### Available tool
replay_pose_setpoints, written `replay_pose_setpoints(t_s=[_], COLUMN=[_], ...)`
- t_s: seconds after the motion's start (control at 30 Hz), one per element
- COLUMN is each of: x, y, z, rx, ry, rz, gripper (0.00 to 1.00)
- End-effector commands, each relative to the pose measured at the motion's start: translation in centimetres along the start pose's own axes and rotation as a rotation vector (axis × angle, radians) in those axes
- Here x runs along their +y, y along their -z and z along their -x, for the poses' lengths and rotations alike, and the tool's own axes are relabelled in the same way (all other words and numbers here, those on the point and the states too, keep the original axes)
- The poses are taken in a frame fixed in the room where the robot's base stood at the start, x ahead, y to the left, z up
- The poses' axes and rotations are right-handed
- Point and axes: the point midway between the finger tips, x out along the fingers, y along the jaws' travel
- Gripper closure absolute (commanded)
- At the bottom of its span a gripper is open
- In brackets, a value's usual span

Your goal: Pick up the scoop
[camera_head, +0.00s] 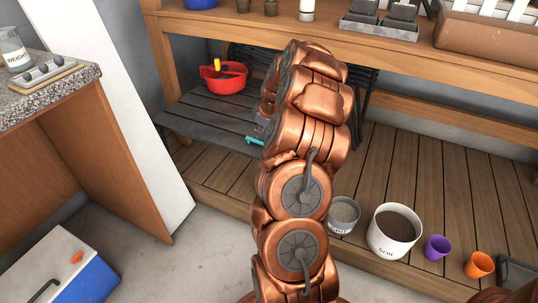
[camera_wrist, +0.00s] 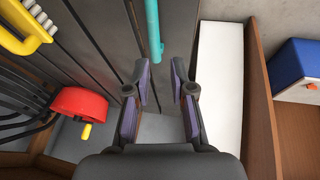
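No thing is plainly recognisable as a scoop. A teal rod-like piece (camera_wrist: 153,28), perhaps a handle, enters from the top of the wrist view; its far part is out of frame. A bit of teal (camera_head: 255,141) also shows on the grey slatted bench in the head view, beside my arm. My gripper (camera_wrist: 161,68) is open and empty, its fingers apart. The teal end appears between and just beyond the fingertips; I cannot tell the height gap. In the head view my arm hides my gripper.
A red bowl (camera_head: 226,80) with a yellow handle-like piece sits on the slatted bench (camera_head: 205,121). A yellow brush (camera_wrist: 27,25) is at the wrist view's upper left. A white panel (camera_head: 128,120) stands left. Two pots and two cups stand on the wooden deck at right.

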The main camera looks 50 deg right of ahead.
Motion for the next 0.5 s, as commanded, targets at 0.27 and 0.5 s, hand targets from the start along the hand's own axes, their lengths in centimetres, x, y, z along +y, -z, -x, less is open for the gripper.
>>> replay_pose_setpoints(t_s=[0.27, 0.5], x=[0.7, 0.6], y=[-0.6, -0.6], z=[-2.4, -4.1], rx=[-0.001, -0.002], ry=[-0.011, -0.009], rz=[0.002, 0.002], gripper=[0.77, 0.77])
